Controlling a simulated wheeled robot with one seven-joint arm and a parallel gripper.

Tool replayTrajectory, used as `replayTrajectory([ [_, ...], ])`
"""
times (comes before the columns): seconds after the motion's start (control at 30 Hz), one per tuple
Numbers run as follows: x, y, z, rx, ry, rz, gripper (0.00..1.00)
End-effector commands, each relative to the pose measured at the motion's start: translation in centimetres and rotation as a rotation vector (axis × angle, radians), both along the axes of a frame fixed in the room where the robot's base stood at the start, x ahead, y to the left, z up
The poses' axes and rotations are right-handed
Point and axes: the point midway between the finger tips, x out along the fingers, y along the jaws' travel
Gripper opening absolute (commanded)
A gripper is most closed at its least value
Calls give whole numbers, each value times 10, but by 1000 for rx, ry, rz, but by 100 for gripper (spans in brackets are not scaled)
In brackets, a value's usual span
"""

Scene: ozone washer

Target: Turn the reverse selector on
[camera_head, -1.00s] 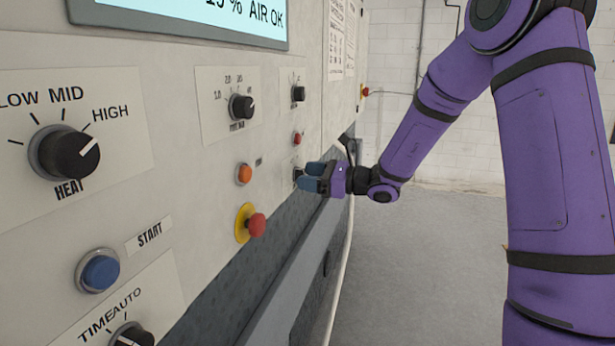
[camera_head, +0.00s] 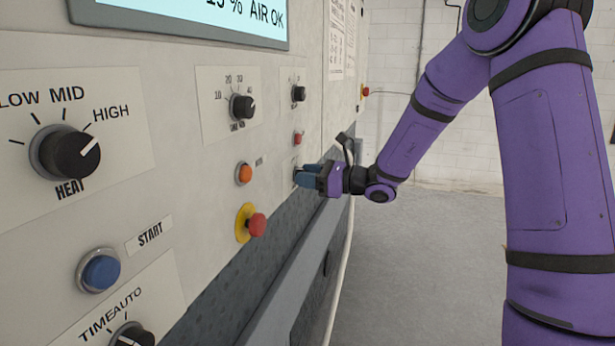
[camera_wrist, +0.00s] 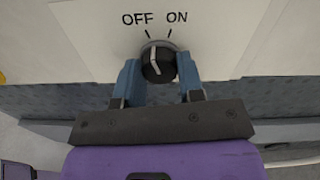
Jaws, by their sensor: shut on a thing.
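The reverse selector (camera_wrist: 158,62) is a round black knob with a white pointer line, under the printed words OFF and ON. In the wrist view the line runs roughly up and down, leaning a little toward OFF; its exact aim is hard to tell. My gripper (camera_wrist: 159,82) is shut on the knob, one blue finger on its left side and one on its right. In the head view my gripper (camera_head: 303,174) reaches the panel low at the far end. There the fingers hide most of the knob.
A red button (camera_head: 297,138) is just above my gripper. An orange button (camera_head: 243,173) and a red emergency stop on a yellow base (camera_head: 256,224) are to the left. Other knobs line the panel. The floor (camera_head: 430,260) to the right is clear.

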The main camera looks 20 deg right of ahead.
Motion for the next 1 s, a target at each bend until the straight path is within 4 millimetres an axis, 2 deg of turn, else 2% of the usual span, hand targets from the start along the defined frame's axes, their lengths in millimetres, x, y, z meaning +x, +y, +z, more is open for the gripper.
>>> replayTrajectory([
  [0.63,0,-1,0,278,383,-2,12],
  [1.0,0,-1,0,371,511,-1,12],
])
